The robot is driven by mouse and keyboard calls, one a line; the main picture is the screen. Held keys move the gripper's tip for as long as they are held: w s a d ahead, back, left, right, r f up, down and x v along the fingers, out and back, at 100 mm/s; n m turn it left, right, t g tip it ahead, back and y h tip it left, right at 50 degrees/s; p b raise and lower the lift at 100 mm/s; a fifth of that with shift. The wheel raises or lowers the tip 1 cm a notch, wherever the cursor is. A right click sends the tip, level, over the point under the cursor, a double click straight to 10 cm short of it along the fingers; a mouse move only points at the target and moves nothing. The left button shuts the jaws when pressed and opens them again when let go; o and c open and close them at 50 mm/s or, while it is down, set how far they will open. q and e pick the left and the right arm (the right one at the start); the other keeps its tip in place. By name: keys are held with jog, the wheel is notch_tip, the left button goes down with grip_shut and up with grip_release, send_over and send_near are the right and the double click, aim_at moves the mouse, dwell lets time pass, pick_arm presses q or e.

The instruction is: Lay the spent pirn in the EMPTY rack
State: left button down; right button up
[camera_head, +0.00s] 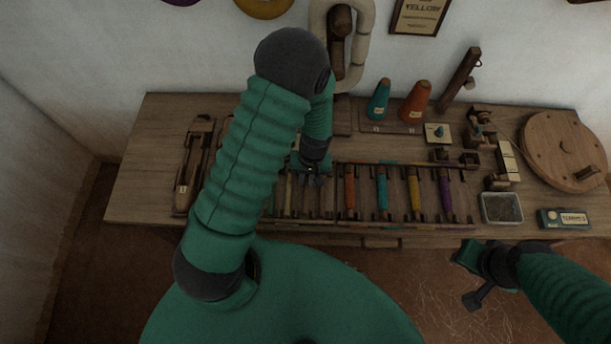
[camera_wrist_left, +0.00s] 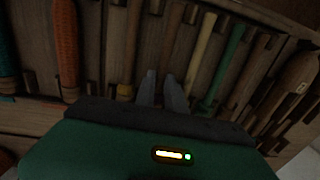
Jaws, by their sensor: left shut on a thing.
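My left gripper (camera_head: 312,180) is over the left part of the pirn racks, near the middle of the bench. In the left wrist view its fingers (camera_wrist_left: 162,90) are close together, shut on a thin brown wooden piece (camera_wrist_left: 168,45) that looks like the bare, spent pirn. Whether it touches the rack is unclear. The rack (camera_head: 330,213) there has thin sticks in its slots; the wrist view shows a pale yellow one (camera_wrist_left: 199,48) and a green one (camera_wrist_left: 226,62). My arm hides part of it. My right gripper (camera_head: 470,272) is before the bench's front edge; its jaw gap is unclear.
Orange (camera_head: 349,188), teal (camera_head: 382,189), yellow (camera_head: 414,189) and purple (camera_head: 445,190) pirns lie to the right. A shuttle (camera_head: 193,170) is at the left. Cones (camera_head: 415,102), a metal tin (camera_head: 501,208) and a round wooden disc (camera_head: 555,150) occupy the back and right. The far-left bench (camera_head: 145,170) is clear.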

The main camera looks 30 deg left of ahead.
pick_arm(q)
jog(key=shift+d, duration=0.2)
jog(key=shift+a, duration=0.1)
pick_arm(e)
jog(key=shift+d, duration=0.25)
pick_arm(q)
jog(key=c, duration=1.3)
grip_release()
jog(key=shift+a+f, duration=0.1)
jog(key=shift+a, duration=0.15)
jog(key=shift+d, duration=0.1)
pick_arm(e)
jog(key=shift+a, duration=0.2)
pick_arm(q)
jog(key=shift+o, duration=0.3)
jog(key=shift+d, duration=0.1)
pick_arm(e)
jog(key=shift+d, duration=0.1)
pick_arm(q)
jog(key=shift+o, duration=1.2)
